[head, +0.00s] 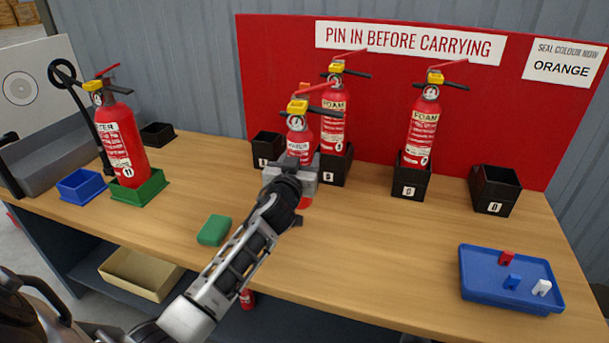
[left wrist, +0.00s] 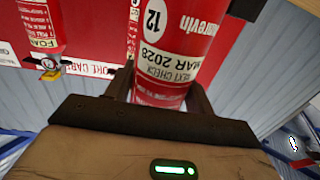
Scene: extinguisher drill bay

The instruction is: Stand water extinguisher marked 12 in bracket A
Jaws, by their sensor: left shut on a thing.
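The water extinguisher marked 12 (head: 298,136) is red with a yellow tag at its head. In the left wrist view its body (left wrist: 182,45) shows the 12 and a "MAR 2028" check label. My left gripper (head: 291,178) is shut around its body from the front, hiding part of it. It is roughly upright, in front of the black brackets; whether its base touches the table I cannot tell. The leftmost black bracket (head: 266,149) is empty and partly behind it. The rightmost black bracket (head: 496,190) is empty too. The bracket letters are too small to read surely.
Foam extinguishers (head: 335,112) and (head: 422,127) stand in the two middle brackets. A water extinguisher marked 11 (head: 122,139) stands in a green tray (head: 150,193). A green block (head: 214,230) and a blue tray (head: 508,305) lie nearer. The right-centre tabletop is clear.

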